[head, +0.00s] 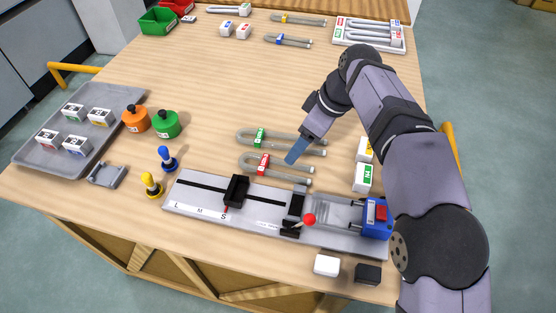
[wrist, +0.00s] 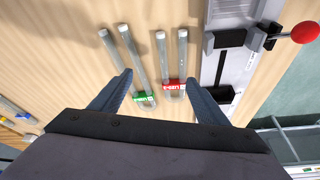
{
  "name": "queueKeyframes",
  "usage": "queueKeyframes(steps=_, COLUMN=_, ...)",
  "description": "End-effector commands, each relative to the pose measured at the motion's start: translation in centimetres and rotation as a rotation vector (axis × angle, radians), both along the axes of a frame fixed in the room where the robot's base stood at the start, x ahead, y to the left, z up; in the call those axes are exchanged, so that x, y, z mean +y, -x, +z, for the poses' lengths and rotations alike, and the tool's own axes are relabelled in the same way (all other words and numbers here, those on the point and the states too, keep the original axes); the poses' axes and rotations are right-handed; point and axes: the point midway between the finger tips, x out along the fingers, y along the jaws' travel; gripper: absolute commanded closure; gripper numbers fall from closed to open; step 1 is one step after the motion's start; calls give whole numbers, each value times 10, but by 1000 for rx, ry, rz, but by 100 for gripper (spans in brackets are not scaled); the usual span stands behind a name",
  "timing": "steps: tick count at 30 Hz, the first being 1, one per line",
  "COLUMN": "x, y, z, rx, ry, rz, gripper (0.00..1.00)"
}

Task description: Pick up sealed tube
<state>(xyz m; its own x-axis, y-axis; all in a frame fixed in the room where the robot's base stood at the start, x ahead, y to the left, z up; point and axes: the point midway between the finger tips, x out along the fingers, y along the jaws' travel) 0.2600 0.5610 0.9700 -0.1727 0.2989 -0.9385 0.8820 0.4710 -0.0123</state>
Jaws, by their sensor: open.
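Two grey U-shaped tubes lie on the table below my gripper (head: 296,152). The green-labelled tube (head: 285,133) is farther back, and the red-labelled tube (head: 290,177) is nearer the sealing fixture. In the wrist view my fingers (wrist: 159,78) are spread apart with nothing held. The green-labelled tube (wrist: 129,50) and the red-labelled tube (wrist: 161,52) both show between the fingers, with the red label nearer the right finger. I cannot tell from these views which tube is sealed.
The grey fixture (head: 190,203) with L, M, S marks lies in front of the tubes, with a red-knobbed lever (head: 309,220) and a blue box (head: 375,216). Green and orange pots (head: 166,124) stand left. More tubes (head: 288,41) lie at the back; the table middle is clear.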

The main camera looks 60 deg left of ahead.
Motion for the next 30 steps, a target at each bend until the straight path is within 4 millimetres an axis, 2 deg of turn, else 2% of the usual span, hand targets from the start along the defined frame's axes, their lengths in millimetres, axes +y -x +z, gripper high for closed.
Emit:
queueKeyframes(steps=1, x=9, y=18, z=0, rx=4, ry=-9, rz=81, gripper=31)
queueKeyframes(steps=3, x=17, y=35, z=-1, rx=10, ry=-22, rz=164, gripper=31)
queueKeyframes(steps=7, x=24, y=51, z=-3, rx=15, ry=-36, rz=246, gripper=31)
queueKeyframes(steps=26, x=31, y=59, z=-26, rx=14, ry=-39, rz=258, gripper=31)
queueKeyframes(steps=30, x=34, y=62, z=-39, rx=15, ry=-37, rz=258, gripper=31)
